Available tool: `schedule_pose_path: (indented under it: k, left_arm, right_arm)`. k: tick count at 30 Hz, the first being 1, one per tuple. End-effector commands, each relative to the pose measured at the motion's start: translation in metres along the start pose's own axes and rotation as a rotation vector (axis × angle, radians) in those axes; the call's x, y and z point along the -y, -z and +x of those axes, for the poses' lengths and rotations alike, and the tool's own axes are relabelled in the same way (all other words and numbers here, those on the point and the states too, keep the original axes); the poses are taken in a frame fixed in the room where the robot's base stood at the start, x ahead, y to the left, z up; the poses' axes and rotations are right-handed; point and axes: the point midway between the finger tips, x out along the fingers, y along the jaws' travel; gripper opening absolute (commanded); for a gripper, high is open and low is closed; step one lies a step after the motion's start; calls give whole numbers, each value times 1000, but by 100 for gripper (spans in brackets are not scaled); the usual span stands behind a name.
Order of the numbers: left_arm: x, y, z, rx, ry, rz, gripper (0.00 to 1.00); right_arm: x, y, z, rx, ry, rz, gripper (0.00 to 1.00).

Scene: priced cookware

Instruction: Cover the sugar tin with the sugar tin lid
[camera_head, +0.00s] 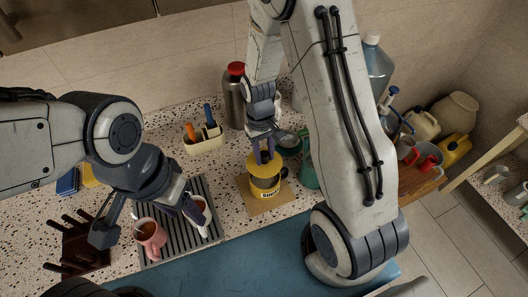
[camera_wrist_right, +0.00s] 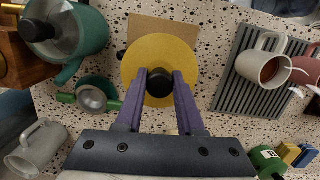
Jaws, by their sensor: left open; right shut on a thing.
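The sugar tin (camera_head: 266,184), yellow and grey with dark lettering, stands upright on a tan square mat (camera_head: 252,206) in the head view. The round yellow sugar tin lid (camera_head: 252,163) is right over its top; I cannot tell whether a thin gap is left. My right gripper (camera_head: 264,146) is shut on the lid's black knob from above. In the right wrist view the knob sits between the purple fingers (camera_wrist_right: 158,88), and the lid (camera_wrist_right: 160,50) hides the tin. My left gripper (camera_head: 190,207) is open beside the mugs, left of the tin.
A pink mug (camera_head: 150,238) and a white mug (camera_head: 203,214) stand on the grey ribbed rack (camera_head: 180,251). A green pot (camera_wrist_right: 83,35) and a small strainer (camera_wrist_right: 92,98) are close to the tin. A steel bottle (camera_head: 234,100) and a utensil caddy (camera_head: 206,138) stand behind.

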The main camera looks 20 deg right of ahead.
Motion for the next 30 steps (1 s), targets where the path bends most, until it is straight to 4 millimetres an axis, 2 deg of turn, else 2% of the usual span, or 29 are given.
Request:
schedule_pose_path:
  k: [7, 21, 30]
  left_arm:
    - [0, 0, 6, 0, 0, 0, 56]
    - [2, -2, 34, 0, 0, 3, 56]
    - [2, -2, 34, 0, 0, 3, 56]
  right_arm:
    - [-1, 0, 9, 1, -3, -3, 0]
    - [-2, 5, 46, 0, -2, -2, 0]
    - [-1, 6, 48, 0, -3, -2, 0]
